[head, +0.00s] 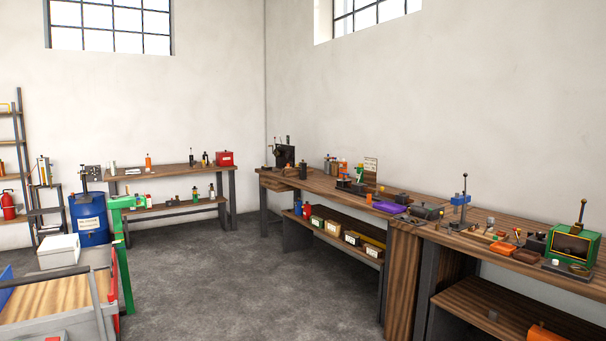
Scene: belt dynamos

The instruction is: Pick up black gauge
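I cannot single out a black gauge for certain; things on the benches are small from here. Several dark objects stand on the long wooden workbench (330,187) along the right wall. Among them are a black machine (284,156) at its far end and a small dark cylinder (303,171) near it. A dark block (535,243) sits beside a green machine (572,247) on the nearer right bench. Neither of my grippers is in view.
The grey floor (220,275) between the benches is clear. A green post (121,250) and a wood-topped cart (50,298) stand at the near left. A white box (58,252) sits behind the cart.

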